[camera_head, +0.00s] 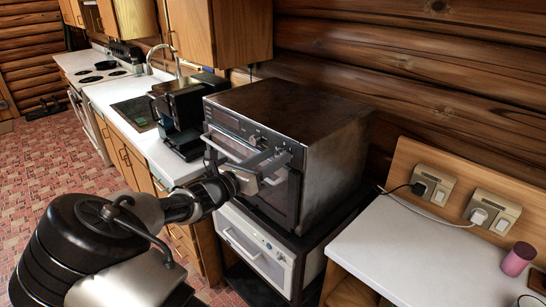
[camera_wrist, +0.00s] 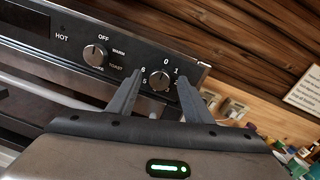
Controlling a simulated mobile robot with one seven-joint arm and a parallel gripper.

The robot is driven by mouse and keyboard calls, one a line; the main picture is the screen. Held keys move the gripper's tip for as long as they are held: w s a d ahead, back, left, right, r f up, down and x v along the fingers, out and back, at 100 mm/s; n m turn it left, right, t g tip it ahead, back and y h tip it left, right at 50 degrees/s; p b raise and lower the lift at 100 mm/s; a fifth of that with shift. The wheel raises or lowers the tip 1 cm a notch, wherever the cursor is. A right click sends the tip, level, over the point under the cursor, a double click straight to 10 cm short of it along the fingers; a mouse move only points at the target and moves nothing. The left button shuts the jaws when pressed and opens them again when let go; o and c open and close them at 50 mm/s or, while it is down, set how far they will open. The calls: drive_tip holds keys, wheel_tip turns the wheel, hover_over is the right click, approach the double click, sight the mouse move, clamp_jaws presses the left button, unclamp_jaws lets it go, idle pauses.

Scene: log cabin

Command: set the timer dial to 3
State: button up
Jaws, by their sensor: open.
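The timer dial (camera_wrist: 159,79) is a small round dark knob with a light rim on the toaster oven's black front panel. In the head view, my gripper (camera_head: 276,160) is at the right part of the toaster oven (camera_head: 300,105) front, and hides some of the panel.
A second knob (camera_wrist: 95,54) marked OFF, WARM and TOAST sits left of the dial. The oven's door handle (camera_head: 228,152) runs below the panel. A black coffee machine (camera_head: 178,112) stands left of the oven. A white counter (camera_head: 410,250) lies to the right.

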drive_tip(key=shift+w+d, duration=0.15)
drive_tip(key=c, duration=1.1)
drive_tip(key=shift+o, duration=0.2)
